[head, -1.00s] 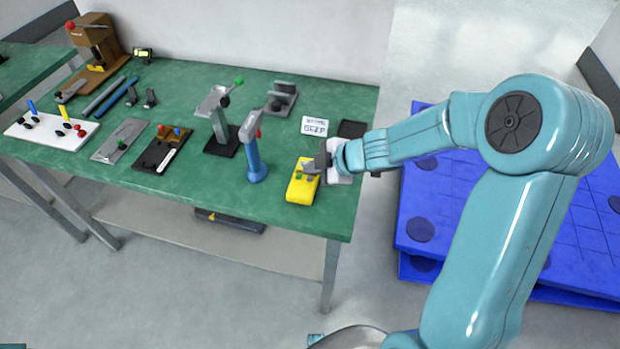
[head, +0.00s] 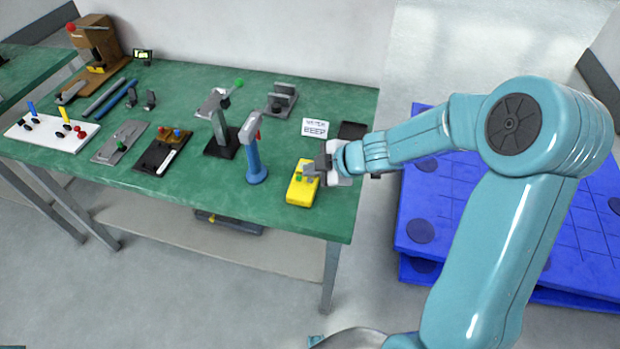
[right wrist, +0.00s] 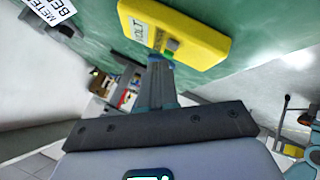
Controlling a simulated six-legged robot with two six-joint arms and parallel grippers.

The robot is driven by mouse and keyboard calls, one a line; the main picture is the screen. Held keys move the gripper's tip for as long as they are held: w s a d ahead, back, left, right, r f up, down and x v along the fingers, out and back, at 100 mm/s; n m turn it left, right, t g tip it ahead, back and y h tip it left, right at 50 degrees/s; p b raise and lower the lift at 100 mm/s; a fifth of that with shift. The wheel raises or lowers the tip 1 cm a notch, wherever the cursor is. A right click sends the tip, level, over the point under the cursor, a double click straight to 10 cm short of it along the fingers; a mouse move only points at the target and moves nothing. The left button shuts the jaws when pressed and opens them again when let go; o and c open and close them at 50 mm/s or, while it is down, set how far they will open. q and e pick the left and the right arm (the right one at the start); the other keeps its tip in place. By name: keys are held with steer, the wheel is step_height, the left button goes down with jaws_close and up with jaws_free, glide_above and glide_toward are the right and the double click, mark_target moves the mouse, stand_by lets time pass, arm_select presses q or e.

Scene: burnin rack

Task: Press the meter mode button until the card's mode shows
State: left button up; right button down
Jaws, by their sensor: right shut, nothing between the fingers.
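The yellow meter (head: 301,190) lies near the right end of the green table. In the right wrist view the meter (right wrist: 196,33) shows a label that seems to read VOLT and a small grey button (right wrist: 172,45). The white card (head: 315,127) stands behind the meter and reads BEEP; its corner also shows in the right wrist view (right wrist: 48,10). My right gripper (head: 316,170) is shut and empty, with its fingertips at the meter's upper right. In the right wrist view the fingertips (right wrist: 159,64) are close to the button; I cannot tell if they touch it. My left gripper is not in view.
A blue-handled tool (head: 254,160) stands upright just left of the meter. A dark tray (head: 352,130) sits right of the card. A grey stand (head: 222,135) and several fixtures fill the table's left. Blue pallets (head: 490,220) lie on the floor to the right.

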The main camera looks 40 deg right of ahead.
steer(key=shift+f, duration=0.15)
stand_by(0.6)
steer(key=shift+f, duration=0.3)
steer(key=shift+f+b, duration=0.4)
steer(key=shift+b, duration=0.15)
stand_by(0.4)
steer(key=shift+r, duration=0.15)
steer(key=shift+r+p, duration=0.7)
steer(key=shift+p, duration=0.25)
step_height(320, 180, up, 5)
steer(key=p, duration=0.5)
